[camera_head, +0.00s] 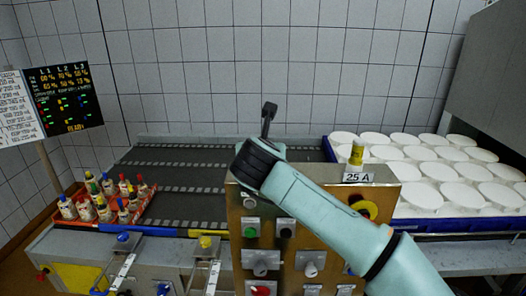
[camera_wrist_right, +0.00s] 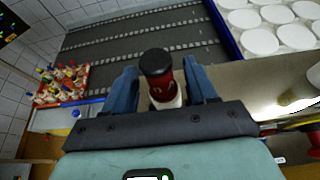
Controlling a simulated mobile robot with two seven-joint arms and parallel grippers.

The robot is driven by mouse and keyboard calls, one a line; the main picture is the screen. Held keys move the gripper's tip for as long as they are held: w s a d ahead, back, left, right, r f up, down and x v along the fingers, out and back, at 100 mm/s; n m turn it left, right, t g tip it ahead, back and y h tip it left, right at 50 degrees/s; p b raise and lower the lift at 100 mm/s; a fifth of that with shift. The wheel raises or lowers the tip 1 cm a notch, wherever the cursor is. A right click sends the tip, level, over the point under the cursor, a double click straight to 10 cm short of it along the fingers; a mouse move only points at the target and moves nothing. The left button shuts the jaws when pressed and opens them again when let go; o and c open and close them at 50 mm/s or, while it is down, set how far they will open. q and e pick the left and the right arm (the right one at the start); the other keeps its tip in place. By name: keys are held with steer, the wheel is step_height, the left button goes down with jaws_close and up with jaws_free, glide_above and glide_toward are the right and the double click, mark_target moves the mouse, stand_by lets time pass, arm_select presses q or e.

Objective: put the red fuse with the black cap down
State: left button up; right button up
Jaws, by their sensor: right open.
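The red fuse with the black cap (camera_wrist_right: 157,72) stands between the two blue fingers of my right gripper (camera_wrist_right: 163,84) in the right wrist view. The fingers are open, with a gap visible on each side of the fuse. A pale part shows below the red body; I cannot tell whether it belongs to the fuse or to a holder. In the head view my right arm reaches across the brass-coloured control panel (camera_head: 316,233), and I cannot make out this fuse there. My left gripper is not in view.
A yellow-topped fuse (camera_head: 357,154) stands on the panel's top by a "25 A" label (camera_head: 358,177). A red-orange crate (camera_head: 148,205) of bottles with coloured caps is at left. White round moulds (camera_head: 424,198) fill a blue tray at right. A dark conveyor (camera_head: 190,178) lies behind.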

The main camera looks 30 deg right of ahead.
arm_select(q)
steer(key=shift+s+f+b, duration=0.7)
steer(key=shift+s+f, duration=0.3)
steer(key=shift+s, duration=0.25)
arm_select(e)
steer(key=v, duration=1.1)
steer(key=shift+s, duration=0.15)
steer(key=shift+r, duration=0.1)
